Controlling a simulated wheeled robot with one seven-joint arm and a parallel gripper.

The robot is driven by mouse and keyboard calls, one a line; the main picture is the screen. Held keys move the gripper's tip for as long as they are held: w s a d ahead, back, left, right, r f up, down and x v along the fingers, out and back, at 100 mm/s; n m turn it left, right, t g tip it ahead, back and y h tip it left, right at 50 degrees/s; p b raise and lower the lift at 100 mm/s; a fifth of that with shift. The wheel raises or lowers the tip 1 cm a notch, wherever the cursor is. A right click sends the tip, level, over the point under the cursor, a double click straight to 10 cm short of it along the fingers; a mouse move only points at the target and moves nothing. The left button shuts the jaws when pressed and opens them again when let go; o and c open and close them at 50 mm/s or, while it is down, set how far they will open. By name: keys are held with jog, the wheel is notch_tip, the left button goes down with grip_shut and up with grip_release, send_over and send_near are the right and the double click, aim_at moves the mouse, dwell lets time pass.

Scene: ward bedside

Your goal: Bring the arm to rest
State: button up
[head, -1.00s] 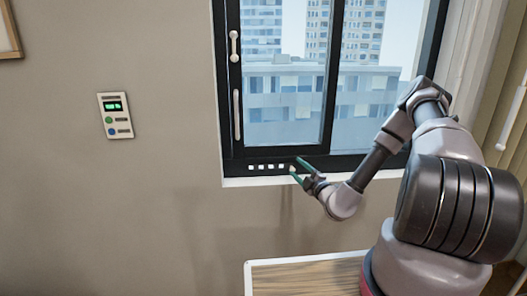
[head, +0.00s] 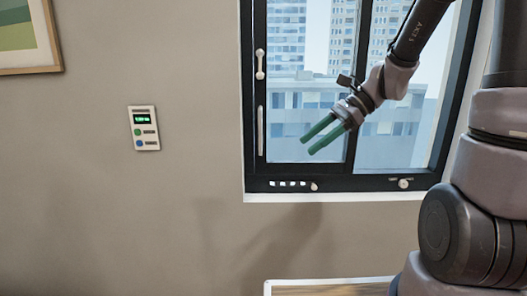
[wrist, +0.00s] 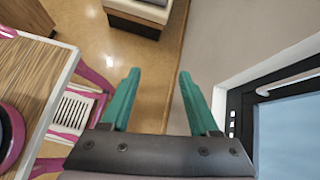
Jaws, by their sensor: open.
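My gripper (head: 317,134) is in front of the window in the head view, with its green fingers apart and pointing down and left. In the wrist view, the two green fingers of my gripper (wrist: 157,95) stand apart with nothing between them. My arm rises at the right side of the head view and bends over to the gripper. The gripper is clear of the window frame's lower bar as seen in the head view.
The window (head: 290,125) has a dark frame, with small light buttons (head: 290,184) and a round knob (head: 403,184) along its lower bar. A wall panel (head: 143,128) hangs left of it. A wooden-topped table (wrist: 35,75) with pink parts stands left in the wrist view. Open floor (wrist: 135,50) lies beyond the fingers.

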jog(key=s+d+r+n+t+h, duration=0.7)
jog(key=s+d+r+n+h, duration=0.1)
jog(key=d+r+n, duration=0.3)
jog(key=shift+s+d+r+t, duration=0.2)
jog(key=shift+d+r+t, duration=0.2)
jog(key=shift+d, duration=0.3)
